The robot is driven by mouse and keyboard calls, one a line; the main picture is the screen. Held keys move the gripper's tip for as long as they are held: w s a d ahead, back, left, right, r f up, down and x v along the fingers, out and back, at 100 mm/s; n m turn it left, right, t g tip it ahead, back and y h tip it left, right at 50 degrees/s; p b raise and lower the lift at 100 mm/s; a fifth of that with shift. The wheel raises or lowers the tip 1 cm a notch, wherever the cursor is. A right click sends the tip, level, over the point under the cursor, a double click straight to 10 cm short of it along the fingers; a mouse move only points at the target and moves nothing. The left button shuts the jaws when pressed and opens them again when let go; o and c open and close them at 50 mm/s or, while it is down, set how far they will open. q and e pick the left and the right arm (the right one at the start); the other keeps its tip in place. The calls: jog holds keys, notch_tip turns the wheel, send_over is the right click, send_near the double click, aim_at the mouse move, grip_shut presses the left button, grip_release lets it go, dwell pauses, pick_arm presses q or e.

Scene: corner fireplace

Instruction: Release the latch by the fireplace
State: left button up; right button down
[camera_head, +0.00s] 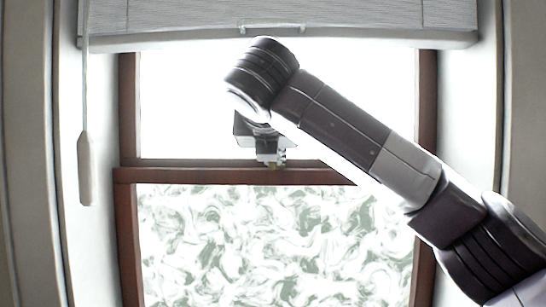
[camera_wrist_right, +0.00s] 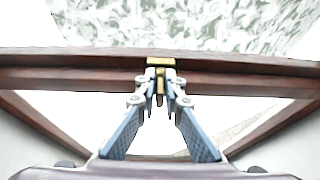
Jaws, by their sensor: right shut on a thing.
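The latch (camera_wrist_right: 161,62) is a small brass piece at the middle of the window's dark red-brown meeting rail (camera_wrist_right: 240,66). My left gripper is in neither view.
A white blind (camera_head: 370,18) hangs across the top of the window. Its pull cord with a pale handle (camera_head: 85,168) hangs at the left. Brown side frames (camera_head: 426,100) and pale walls bound the opening. The lower pane (camera_head: 200,240) shows a mottled green-white pattern.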

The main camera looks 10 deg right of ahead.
jog(key=shift+r, duration=0.1)
jog(key=c, duration=2.1)
grip_release()
jog(key=v, duration=1.2)
jog(key=shift+s, duration=0.1)
